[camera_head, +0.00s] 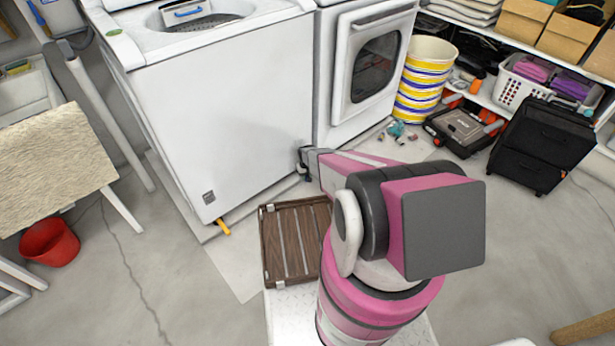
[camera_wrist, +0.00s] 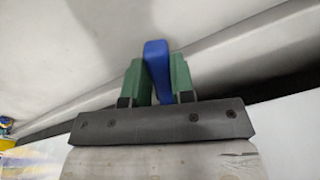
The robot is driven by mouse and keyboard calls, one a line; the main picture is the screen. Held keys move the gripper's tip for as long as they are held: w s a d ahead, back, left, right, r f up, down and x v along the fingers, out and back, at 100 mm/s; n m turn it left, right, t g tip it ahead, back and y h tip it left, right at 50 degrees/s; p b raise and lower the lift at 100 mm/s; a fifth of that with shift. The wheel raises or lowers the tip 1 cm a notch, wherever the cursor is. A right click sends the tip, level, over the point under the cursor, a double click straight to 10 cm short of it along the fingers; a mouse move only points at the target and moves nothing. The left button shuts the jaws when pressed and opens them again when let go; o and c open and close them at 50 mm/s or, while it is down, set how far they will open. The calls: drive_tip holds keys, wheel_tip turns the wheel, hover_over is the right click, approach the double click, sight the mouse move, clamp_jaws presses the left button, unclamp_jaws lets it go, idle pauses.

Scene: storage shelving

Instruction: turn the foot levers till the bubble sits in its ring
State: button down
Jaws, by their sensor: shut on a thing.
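The white washing machine (camera_head: 225,120) stands at the centre left in the head view. A yellow foot lever (camera_head: 223,227) sticks out under its front left corner. My gripper (camera_head: 304,172) is low at the machine's front right corner. In the wrist view, the green fingers of my gripper (camera_wrist: 157,82) are shut on a blue lever (camera_wrist: 155,52), one finger on each side. In the head view this blue lever is hidden by my gripper. No bubble or ring can be made out in either view.
A white dryer (camera_head: 335,120) stands right of the washer. A brown slatted tray (camera_head: 268,250) lies in front of the washer. A red bucket (camera_head: 50,242) is at the left.

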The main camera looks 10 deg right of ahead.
drive_tip(key=c, duration=1)
unclamp_jaws()
drive_tip(key=shift+o, duration=0.2)
drive_tip(key=shift+r, duration=0.1)
wheel_tip(320, 180, up, 11)
drive_tip(key=s+r, duration=0.8)
drive_tip(key=r, duration=0.4)
drive_tip(key=s+r+m, duration=0.1)
drive_tip(key=s+r, duration=0.7)
drive_tip(key=r, duration=0.4)
drive_tip(key=s+r+m, duration=0.1)
drive_tip(key=s+r, duration=0.8)
drive_tip(key=r, duration=0.4)
